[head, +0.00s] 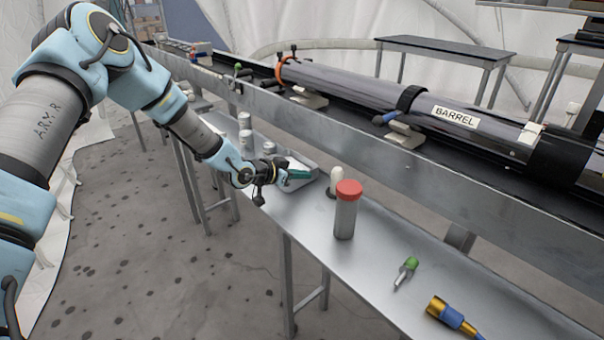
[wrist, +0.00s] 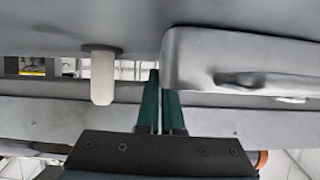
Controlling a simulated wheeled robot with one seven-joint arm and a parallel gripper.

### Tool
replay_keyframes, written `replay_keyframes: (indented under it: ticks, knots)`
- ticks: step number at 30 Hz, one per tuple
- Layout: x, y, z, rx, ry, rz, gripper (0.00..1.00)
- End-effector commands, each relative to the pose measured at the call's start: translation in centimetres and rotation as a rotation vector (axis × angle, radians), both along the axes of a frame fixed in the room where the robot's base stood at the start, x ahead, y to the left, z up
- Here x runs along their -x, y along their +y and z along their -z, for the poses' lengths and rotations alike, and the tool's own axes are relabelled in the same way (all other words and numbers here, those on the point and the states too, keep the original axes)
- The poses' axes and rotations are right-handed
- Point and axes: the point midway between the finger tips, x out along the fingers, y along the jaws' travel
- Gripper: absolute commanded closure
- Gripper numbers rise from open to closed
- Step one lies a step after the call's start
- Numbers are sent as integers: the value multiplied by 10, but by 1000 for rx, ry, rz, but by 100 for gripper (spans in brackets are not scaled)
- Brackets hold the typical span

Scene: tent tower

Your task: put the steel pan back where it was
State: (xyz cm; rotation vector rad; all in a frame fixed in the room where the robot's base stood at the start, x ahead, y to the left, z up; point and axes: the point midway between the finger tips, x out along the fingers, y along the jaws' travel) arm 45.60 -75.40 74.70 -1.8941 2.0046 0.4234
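The steel pan (head: 303,162) is a shallow grey tray on the narrow metal bench, at the middle of the head view. My gripper (head: 298,174) reaches it from the left, its green fingers at the pan's near side. In the wrist view, which looks upside down, the pan (wrist: 240,68) fills the upper right, and its end lies at my gripper's fingertips (wrist: 161,85). The fingers are close together, with the pan's edge seemingly between them; the pan hides the tip of one finger. The pan looks to be on or just above the bench; I cannot tell which.
A white rounded piece (head: 335,180) on a dark base stands just right of the pan. A red-lidded canister (head: 346,212), a green-ended tool (head: 406,271) and a gold-and-blue tool (head: 452,315) follow. Grey cans (head: 246,140) stand left. A rail with the long barrel (head: 350,86) runs behind.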

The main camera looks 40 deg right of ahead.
Motion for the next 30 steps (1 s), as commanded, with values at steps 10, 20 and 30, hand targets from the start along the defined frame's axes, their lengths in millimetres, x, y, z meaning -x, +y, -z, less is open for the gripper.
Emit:
replay_keyframes:
  ticks: [10, 20, 30]
  knots:
    - [0, 0, 2, 0, -1, 0, 91]
    - [0, 0, 1, 0, 0, 0, 66]
    - [-2, 15, -7, -1, -1, -2, 66]
